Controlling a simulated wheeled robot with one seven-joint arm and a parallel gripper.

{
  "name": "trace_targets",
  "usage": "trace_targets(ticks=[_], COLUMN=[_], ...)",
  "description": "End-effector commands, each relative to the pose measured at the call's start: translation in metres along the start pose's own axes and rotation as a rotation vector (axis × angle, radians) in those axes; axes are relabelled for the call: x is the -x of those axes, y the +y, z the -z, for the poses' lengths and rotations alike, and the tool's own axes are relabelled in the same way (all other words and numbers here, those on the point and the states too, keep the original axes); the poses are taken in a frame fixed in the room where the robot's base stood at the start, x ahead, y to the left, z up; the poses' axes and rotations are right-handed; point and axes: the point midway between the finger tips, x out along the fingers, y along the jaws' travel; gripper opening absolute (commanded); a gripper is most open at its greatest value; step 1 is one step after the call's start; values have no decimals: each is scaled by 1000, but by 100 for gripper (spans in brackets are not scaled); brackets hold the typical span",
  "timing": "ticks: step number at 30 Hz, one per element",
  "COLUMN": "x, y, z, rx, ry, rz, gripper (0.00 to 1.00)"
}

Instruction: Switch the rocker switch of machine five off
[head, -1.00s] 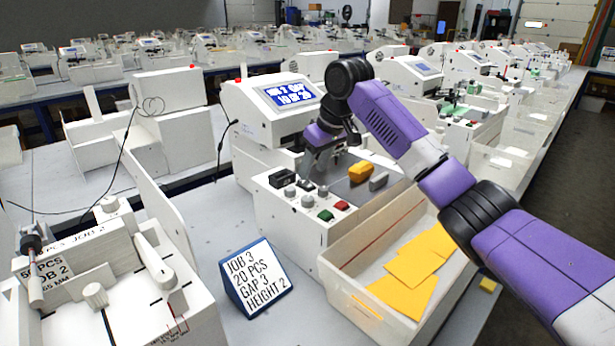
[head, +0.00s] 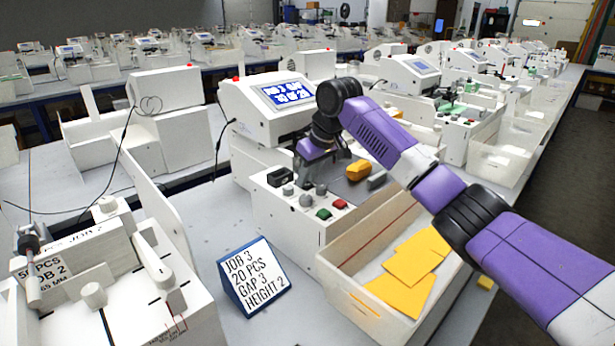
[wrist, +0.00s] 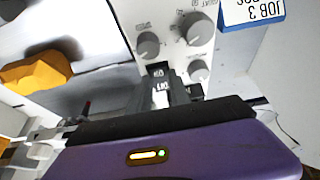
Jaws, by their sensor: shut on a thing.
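The nearest white machine (head: 250,100) has a lit blue screen and a sloping control panel; I see no number five on it. My gripper (head: 306,180) points down at this panel, among the grey knobs. In the wrist view my gripper (wrist: 172,93) is at the small black rocker switch (wrist: 159,77), which carries white lettering. The jaws look shut on the switch, their tips close against the panel. Fingers hide part of the switch, and its tilt cannot be told. Grey knobs (wrist: 195,28) stand just beyond it.
Green (head: 324,214) and red (head: 340,204) buttons and a black block (head: 279,177) sit on the panel. A yellow part (head: 358,170) lies behind. A bin (head: 345,290) with yellow sheets and a job sign (head: 254,275) stand in front.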

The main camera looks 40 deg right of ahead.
Motion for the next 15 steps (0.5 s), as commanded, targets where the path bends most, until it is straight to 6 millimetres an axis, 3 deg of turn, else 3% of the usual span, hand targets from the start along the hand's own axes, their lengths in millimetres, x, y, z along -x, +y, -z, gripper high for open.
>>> trace_targets(ticks=[15], x=[7], y=[0], z=[11], rx=[-3], ry=[-126], rz=[-1], gripper=[0])
